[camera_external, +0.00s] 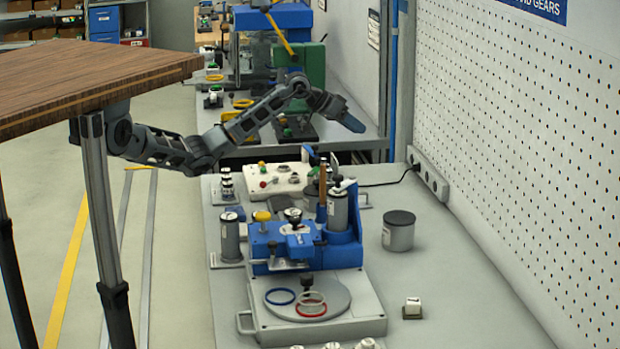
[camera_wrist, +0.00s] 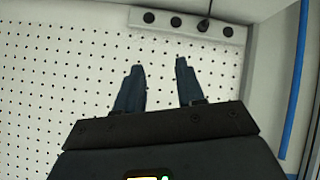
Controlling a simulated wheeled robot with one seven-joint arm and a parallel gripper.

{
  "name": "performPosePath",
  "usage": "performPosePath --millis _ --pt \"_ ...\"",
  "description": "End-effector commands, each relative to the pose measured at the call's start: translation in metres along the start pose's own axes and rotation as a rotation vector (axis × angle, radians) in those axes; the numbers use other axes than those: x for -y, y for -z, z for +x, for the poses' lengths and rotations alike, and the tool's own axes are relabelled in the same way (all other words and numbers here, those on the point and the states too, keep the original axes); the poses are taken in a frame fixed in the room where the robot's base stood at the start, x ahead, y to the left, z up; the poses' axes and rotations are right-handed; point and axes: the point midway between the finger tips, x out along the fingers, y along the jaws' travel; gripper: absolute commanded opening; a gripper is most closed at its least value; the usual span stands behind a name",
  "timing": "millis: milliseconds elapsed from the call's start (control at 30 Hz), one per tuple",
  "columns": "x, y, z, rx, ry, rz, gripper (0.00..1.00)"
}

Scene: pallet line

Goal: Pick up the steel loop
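A pale metallic ring, seemingly the steel loop (camera_external: 314,296), lies on the round grey plate (camera_external: 335,310) of the blue bench machine, close to the red ring (camera_external: 311,311) and right of the blue ring (camera_external: 280,297). A dark knob of the machine stands over part of it. My gripper (camera_external: 352,122) is high above the back of the bench, far from the rings. In the wrist view its two dark fingers (camera_wrist: 160,68) are apart with nothing between them. They face the white pegboard wall, and no ring shows there.
The blue machine (camera_external: 330,255) with cylinders stands behind the plate. A lidded grey canister (camera_external: 398,232) and a small block (camera_external: 412,308) stand to the right on otherwise clear bench. The pegboard wall (camera_external: 540,130) and a power strip (camera_external: 430,175) border the right. A wooden tabletop (camera_external: 90,80) is at left.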

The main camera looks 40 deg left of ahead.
Motion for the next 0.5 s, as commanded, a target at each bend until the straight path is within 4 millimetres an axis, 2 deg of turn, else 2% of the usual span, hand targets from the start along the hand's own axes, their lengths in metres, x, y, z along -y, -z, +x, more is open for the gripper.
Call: performPosePath --millis 33,100,200,300,500 --pt "0.001 -0.033 0.025 0.114 0.016 0.019 0.38" --pt "-0.002 -0.064 0.040 0.258 0.035 0.037 0.38" --pt "-0.003 -0.093 0.050 0.400 0.058 0.054 0.38" --pt "-0.003 -0.107 0.052 0.474 0.073 0.063 0.38" --pt "-0.002 -0.118 0.066 0.497 0.075 0.064 0.38"
